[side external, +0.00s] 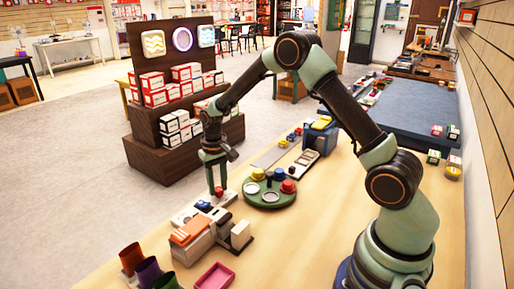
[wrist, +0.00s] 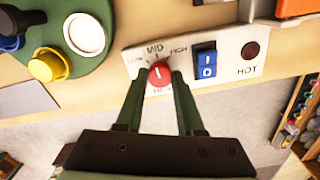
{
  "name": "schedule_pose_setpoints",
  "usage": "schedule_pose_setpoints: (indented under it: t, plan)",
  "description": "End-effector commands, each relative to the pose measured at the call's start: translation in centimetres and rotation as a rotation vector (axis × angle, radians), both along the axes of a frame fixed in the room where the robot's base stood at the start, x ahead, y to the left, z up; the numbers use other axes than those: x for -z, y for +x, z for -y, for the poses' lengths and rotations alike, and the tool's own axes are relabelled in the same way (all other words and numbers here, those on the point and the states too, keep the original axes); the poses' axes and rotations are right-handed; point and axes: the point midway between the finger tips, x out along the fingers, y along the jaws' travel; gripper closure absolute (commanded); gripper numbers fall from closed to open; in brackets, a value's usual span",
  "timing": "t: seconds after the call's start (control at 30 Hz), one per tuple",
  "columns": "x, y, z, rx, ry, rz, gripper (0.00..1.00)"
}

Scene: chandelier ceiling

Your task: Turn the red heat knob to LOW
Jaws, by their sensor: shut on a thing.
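The red heat knob (wrist: 160,75) sits on a white panel (wrist: 228,72) marked LOW on the left, MID at the top and HIGH on the right. The white line on the knob points up, roughly at MID. My gripper (wrist: 160,80) has one dark green finger on each side of the knob and is shut on it. In the side view my gripper (side external: 215,188) reaches straight down to the red knob (side external: 219,191) on the panel (side external: 190,212). The fingers hide part of the panel's lower lettering.
A blue rocker switch (wrist: 204,66) and a dark HOT light (wrist: 251,50) are right of the knob. A green round tray (side external: 262,205) with colored pieces stands close by. An orange-topped device (side external: 190,231) and several cups (side external: 148,271) are nearer the front.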

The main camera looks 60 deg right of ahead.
Motion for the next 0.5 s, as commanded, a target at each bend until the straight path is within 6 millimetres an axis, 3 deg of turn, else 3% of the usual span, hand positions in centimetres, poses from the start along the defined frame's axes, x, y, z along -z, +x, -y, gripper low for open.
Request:
schedule_pose_setpoints:
  t: [0.5]
  plan:
    - [-0.07,-0.03,0.01,-0.41,0.0,-0.002,1.0]
